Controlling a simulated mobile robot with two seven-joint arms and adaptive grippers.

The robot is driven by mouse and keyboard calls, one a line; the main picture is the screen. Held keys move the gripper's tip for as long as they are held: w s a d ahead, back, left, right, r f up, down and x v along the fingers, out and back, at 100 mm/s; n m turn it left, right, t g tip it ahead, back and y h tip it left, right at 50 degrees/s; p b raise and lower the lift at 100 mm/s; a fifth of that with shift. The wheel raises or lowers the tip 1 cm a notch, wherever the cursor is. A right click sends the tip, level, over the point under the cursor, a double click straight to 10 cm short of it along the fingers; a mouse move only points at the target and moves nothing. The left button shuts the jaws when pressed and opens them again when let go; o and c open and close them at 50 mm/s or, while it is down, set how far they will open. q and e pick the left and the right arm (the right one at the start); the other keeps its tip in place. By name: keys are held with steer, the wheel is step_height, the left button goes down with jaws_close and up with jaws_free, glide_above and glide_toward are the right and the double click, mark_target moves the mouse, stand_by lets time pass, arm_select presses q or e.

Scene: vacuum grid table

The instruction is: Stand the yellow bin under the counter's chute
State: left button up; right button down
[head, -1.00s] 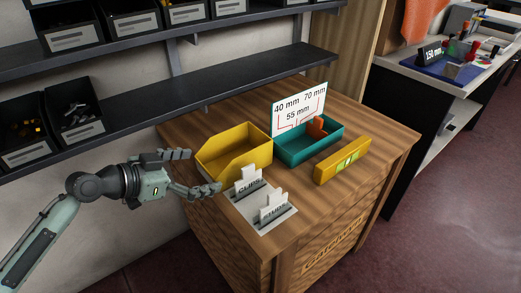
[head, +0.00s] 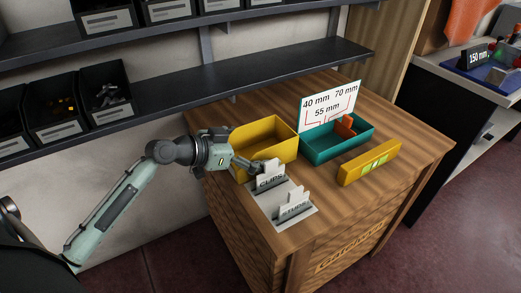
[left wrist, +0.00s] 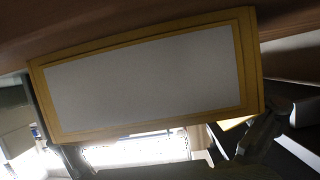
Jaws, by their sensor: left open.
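The yellow bin (head: 278,136) stands upright and looks empty on the wooden cabinet top, left of a teal bin. My left gripper (head: 240,148) is open at the bin's near left end, one finger partly hidden by the bin and the other along its front side. In the left wrist view a pale panel with a yellow frame (left wrist: 145,80), probably the bin's end, fills the space ahead of the gripper (left wrist: 155,140). I cannot tell whether the fingers touch it. No chute can be made out. My right gripper is out of view.
The teal bin (head: 318,147) has an orange divider and a size sign (head: 330,104) behind it. A yellow level (head: 370,162) lies to its right. Label holders (head: 293,204) stand in front. A dark shelf (head: 180,82) runs close behind. A bench with a 150 mm display (head: 472,57) is at upper right.

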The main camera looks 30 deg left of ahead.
arm_select(q)
steer(key=shift+c, duration=0.6)
steer(key=shift+s, duration=0.1)
steer(key=c, duration=1.1)
